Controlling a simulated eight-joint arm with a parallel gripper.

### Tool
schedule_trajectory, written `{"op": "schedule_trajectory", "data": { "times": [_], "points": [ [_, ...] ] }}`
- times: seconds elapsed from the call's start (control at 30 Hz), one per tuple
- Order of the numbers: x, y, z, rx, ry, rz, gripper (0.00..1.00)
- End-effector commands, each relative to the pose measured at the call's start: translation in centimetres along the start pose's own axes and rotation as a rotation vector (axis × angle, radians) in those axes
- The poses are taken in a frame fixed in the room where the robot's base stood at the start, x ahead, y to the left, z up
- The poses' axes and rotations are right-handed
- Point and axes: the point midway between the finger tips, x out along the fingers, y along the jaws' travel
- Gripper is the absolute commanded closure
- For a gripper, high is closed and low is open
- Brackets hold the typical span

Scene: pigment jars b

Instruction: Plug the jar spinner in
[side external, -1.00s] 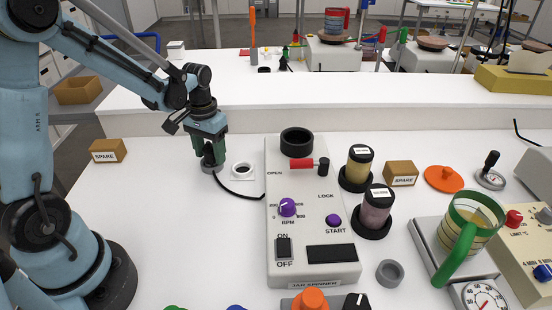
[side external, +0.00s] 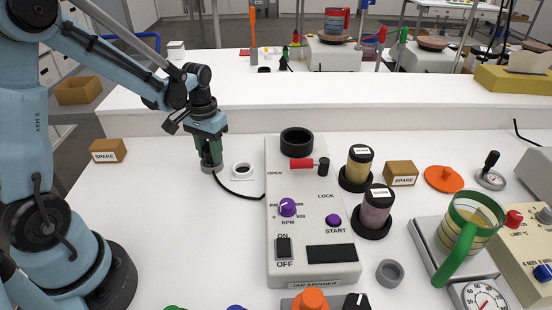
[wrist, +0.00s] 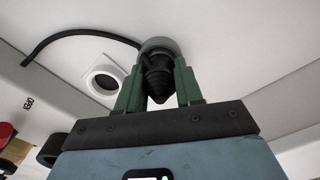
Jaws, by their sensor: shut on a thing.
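My gripper (side external: 208,160), with green fingers, points down at the left part of the white table and is shut on the grey plug (wrist: 158,48). In the wrist view the plug's dark ribbed body (wrist: 157,78) sits between the fingers. A black cord (side external: 236,193) runs from the plug to the jar spinner (side external: 312,230). The white socket plate (side external: 242,179) with a round dark hole lies just right of the gripper, apart from the plug. It also shows left of the fingers in the wrist view (wrist: 104,74). The plug's underside is hidden.
A SPARE block (side external: 107,151) stands to the left. Two lidded jars (side external: 375,212) (side external: 356,170) and another SPARE block (side external: 400,173) stand right of the spinner. A low white wall (side external: 330,121) runs behind. The table in front of the gripper is clear.

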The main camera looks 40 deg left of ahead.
Motion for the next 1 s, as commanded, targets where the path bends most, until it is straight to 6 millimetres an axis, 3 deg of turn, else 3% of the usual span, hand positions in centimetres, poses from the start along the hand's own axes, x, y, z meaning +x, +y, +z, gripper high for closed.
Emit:
{"op": "schedule_trajectory", "data": {
  "times": [1.0],
  "points": [
    [-5.3, 0.0, 0.0, 0.000, 0.000, 0.000, 1.00]
  ]
}}
